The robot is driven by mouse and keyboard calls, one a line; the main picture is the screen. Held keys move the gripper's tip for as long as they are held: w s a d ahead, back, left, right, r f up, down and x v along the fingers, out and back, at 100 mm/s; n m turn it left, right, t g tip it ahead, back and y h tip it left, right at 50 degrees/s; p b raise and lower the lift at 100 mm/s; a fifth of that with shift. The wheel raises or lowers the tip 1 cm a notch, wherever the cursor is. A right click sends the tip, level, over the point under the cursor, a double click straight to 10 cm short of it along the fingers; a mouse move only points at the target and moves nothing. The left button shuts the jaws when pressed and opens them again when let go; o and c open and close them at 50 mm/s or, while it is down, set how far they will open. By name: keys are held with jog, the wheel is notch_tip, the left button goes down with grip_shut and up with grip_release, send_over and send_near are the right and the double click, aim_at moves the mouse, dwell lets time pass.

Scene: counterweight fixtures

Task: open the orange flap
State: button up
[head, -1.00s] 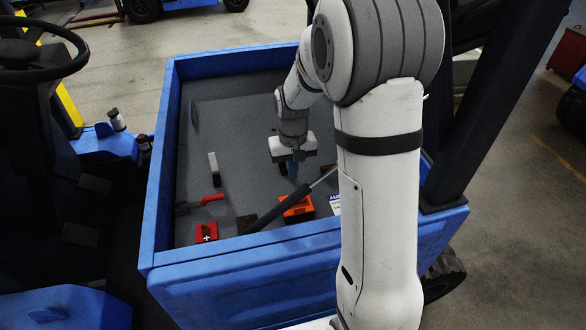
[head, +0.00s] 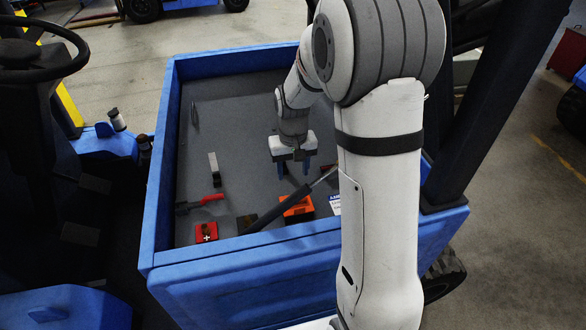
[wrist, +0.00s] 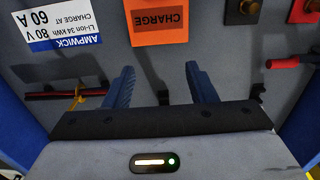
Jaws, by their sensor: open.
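The orange flap (head: 296,206) is at the near side of the blue-walled bay in the head view, partly behind a dark strut. In the wrist view the orange flap (wrist: 159,20) is at the top centre, with upside-down "CHARGE" lettering, and its upper part is cut off by the frame. It looks closed. My gripper (head: 293,170) is above the grey bay surface, beyond the flap in the head view. Its two blue fingers are apart and empty; in the wrist view my gripper (wrist: 160,82) shows below the flap, not touching it.
Red and dark terminal blocks (head: 206,232) and a red-handled lever (head: 212,199) are left of the flap. A white-and-blue battery label (wrist: 58,22) is beside it. The dark strut (head: 288,203) slants across the near side. Blue walls (head: 160,165) enclose the bay.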

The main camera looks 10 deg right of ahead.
notch_tip(320, 180, up, 8)
jog(key=shift+f+b, duration=0.15)
jog(key=shift+b, duration=0.2)
